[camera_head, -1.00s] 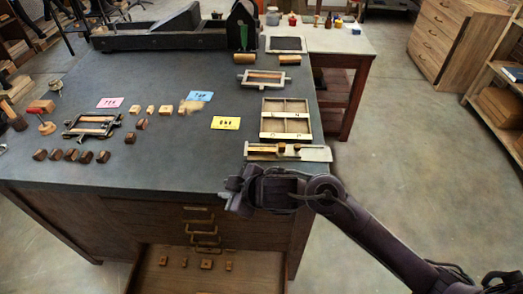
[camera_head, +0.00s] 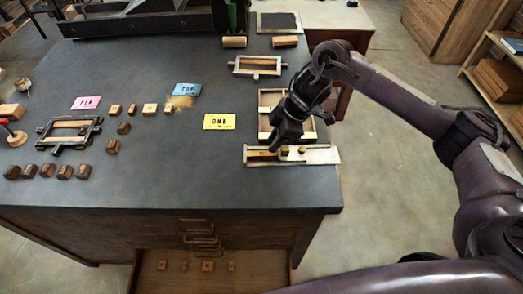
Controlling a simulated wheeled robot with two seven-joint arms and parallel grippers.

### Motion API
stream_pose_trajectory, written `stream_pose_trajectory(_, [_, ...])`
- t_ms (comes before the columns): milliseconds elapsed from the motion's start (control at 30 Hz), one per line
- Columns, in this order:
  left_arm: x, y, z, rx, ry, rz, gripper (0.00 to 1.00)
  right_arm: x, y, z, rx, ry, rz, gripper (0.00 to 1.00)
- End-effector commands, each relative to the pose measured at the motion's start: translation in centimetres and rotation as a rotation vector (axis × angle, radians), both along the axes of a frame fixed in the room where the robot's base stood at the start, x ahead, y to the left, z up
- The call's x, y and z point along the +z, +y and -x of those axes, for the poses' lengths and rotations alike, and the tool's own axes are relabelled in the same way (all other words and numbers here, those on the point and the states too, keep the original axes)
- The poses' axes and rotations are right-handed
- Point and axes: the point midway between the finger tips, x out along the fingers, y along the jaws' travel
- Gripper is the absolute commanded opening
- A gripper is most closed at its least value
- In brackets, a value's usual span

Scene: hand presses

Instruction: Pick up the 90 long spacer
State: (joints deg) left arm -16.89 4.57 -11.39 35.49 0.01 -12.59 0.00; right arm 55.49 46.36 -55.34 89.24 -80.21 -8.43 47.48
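My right gripper (camera_head: 276,146) comes in from the right and points down over the long, shallow wooden tray (camera_head: 323,155) at the table's right front edge. Its fingers are dark and small, so I cannot tell whether they are open or touching a piece. Light wooden pieces lie in this tray, among them a long strip (camera_head: 263,155) just below the fingertips and a small block (camera_head: 301,150). I cannot read any size mark, so I cannot tell which piece is the 90 long spacer. My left gripper is not in view.
A divided wooden box (camera_head: 265,97) stands just behind the tray, partly hidden by my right gripper. A yellow card (camera_head: 219,121) lies to the left. A small frame (camera_head: 257,66) sits farther back. Small dark blocks and a clamped frame (camera_head: 68,131) stand at left. The table's front middle is clear.

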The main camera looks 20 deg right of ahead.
Motion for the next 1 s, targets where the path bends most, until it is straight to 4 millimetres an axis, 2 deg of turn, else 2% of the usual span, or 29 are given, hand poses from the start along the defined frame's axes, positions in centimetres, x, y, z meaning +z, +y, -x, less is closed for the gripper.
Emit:
stream_pose_trajectory(33, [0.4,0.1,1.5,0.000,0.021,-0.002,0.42,-0.3,0.3,0.0,0.000,0.003,-0.001,0.22])
stream_pose_trajectory(100, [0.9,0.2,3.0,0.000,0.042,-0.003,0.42,-1.0,0.8,0.0,0.001,0.002,0.000,0.22])
stream_pose_trajectory(167, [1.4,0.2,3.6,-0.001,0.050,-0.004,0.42,-1.9,1.3,-0.1,-0.001,0.003,-0.001,0.22])
stream_pose_trajectory(233, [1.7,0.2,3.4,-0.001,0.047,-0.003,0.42,-3.0,1.7,-0.2,0.001,0.002,0.000,0.22])
stream_pose_trajectory(333, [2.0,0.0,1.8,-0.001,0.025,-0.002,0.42,-4.1,2.1,-0.4,0.000,0.000,0.000,0.22])
stream_pose_trajectory(433, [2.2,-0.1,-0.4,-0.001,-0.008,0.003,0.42,-4.6,2.3,-0.5,0.000,-0.002,0.000,0.22])
stream_pose_trajectory(533, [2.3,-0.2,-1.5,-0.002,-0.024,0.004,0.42,-4.7,2.3,-0.5,0.001,-0.003,0.000,0.22])
stream_pose_trajectory(633, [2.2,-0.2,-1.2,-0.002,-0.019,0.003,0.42,-4.7,2.3,-0.5,0.001,-0.003,0.000,0.22])
stream_pose_trajectory(800, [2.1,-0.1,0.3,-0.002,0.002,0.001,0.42,-4.6,2.3,-0.5,0.001,-0.003,0.000,0.00])
stream_pose_trajectory(1000, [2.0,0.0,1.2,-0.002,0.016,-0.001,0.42,-4.6,2.3,-0.5,0.001,-0.004,0.000,0.00])
